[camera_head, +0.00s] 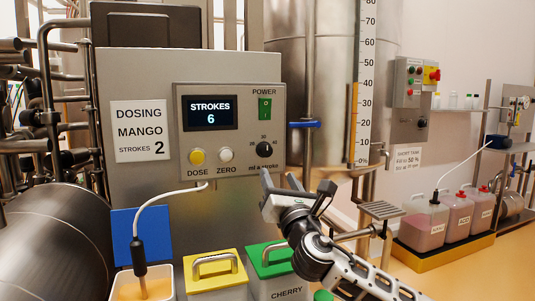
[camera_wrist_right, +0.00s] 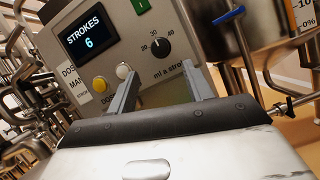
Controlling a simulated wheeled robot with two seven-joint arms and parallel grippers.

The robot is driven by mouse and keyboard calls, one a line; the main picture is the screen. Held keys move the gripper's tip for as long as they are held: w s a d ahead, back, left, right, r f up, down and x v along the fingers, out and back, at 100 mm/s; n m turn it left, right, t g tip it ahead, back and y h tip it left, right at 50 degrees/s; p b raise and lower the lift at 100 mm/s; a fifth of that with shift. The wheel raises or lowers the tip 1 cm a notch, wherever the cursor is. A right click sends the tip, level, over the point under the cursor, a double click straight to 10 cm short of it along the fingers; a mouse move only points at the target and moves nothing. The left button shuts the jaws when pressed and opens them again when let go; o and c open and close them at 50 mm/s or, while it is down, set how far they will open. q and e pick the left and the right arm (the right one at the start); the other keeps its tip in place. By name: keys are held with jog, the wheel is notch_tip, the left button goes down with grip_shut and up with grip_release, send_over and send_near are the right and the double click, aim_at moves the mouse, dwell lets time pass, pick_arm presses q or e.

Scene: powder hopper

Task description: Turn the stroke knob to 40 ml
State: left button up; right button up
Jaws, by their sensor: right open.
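The stroke knob (camera_head: 264,149) is a small round black knob at the lower right of the grey control panel (camera_head: 225,168), above the lettering "ml a stroke". Marks 20, 30 and 40 stand around it. It also shows in the right wrist view (camera_wrist_right: 161,48); its exact setting is too small to read surely. My right gripper (camera_head: 280,179) is open and empty, just below and in front of the knob. In the wrist view its two fingers (camera_wrist_right: 160,76) point up toward the knob with a gap between them, apart from it. My left gripper is out of view.
The panel carries a display (camera_head: 210,113) reading "STROKES 6", a yellow DOSE button (camera_head: 197,156), a white ZERO button (camera_head: 226,155) and a green power switch (camera_head: 265,109). A blue valve handle (camera_head: 304,124) sits to the right. Yellow (camera_head: 214,272) and green-lidded (camera_head: 270,260) containers stand below.

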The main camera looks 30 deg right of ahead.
aim_at(267, 153)
jog(key=p+x, duration=0.1)
jog(key=x, duration=0.8)
jog(key=shift+w, duration=0.35)
jog(key=c, duration=1)
